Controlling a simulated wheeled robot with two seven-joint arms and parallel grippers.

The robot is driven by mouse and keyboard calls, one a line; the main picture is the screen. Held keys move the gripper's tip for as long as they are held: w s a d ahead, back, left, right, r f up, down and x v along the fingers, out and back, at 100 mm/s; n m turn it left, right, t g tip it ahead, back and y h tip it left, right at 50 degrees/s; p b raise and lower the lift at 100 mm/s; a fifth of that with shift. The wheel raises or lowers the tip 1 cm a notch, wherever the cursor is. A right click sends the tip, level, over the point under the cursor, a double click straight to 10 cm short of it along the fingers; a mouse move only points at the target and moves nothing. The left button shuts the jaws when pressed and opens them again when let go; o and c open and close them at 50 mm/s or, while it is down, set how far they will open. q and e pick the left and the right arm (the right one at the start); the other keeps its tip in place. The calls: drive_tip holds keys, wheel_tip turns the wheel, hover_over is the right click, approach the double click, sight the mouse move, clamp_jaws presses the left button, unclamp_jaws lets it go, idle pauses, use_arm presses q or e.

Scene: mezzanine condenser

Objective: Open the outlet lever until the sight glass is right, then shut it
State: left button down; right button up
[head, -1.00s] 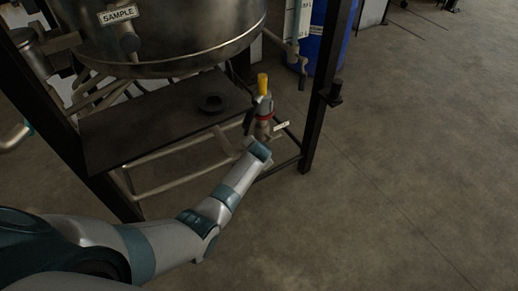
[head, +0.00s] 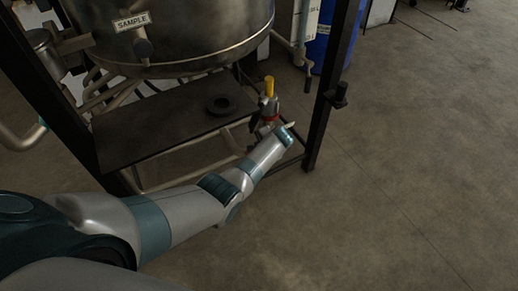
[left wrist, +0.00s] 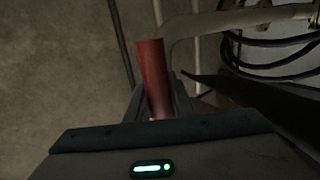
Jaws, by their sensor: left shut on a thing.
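A red lever handle (left wrist: 152,70) stands between the fingers of my left gripper (left wrist: 160,98) in the left wrist view, and the gripper is shut on it. In the head view my left gripper (head: 265,127) is at the valve below the tank's right side, by a red part (head: 269,118) and an upright yellow handle (head: 269,86). My wrist hides part of the valve. A pale upright gauge tube (head: 304,25) beside the tank may be the sight glass; its level cannot be read. My right gripper is not in view.
A steel tank (head: 190,45) with a SAMPLE label (head: 132,21) hangs over a dark shelf (head: 150,130) holding a black ring (head: 218,104). A dark frame post (head: 325,110) stands right of the valve, with a blue drum (head: 343,40) behind. The floor (head: 420,170) at right is clear.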

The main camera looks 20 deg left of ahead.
use_arm(q)
drive_tip(key=c, duration=1.6)
unclamp_jaws()
drive_tip(key=shift+o, duration=0.2)
drive_tip(key=shift+r, duration=0.2)
drive_tip(key=p+v, duration=0.2)
drive_tip(key=v, duration=0.3)
drive_tip(key=shift+d+r, duration=0.1)
drive_tip(key=shift+d, duration=0.1)
drive_tip(key=v, duration=1.2)
drive_tip(key=shift+p, duration=0.4)
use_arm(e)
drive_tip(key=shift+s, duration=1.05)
use_arm(q)
drive_tip(key=shift+s+a, duration=0.1)
drive_tip(key=shift+a, duration=0.05)
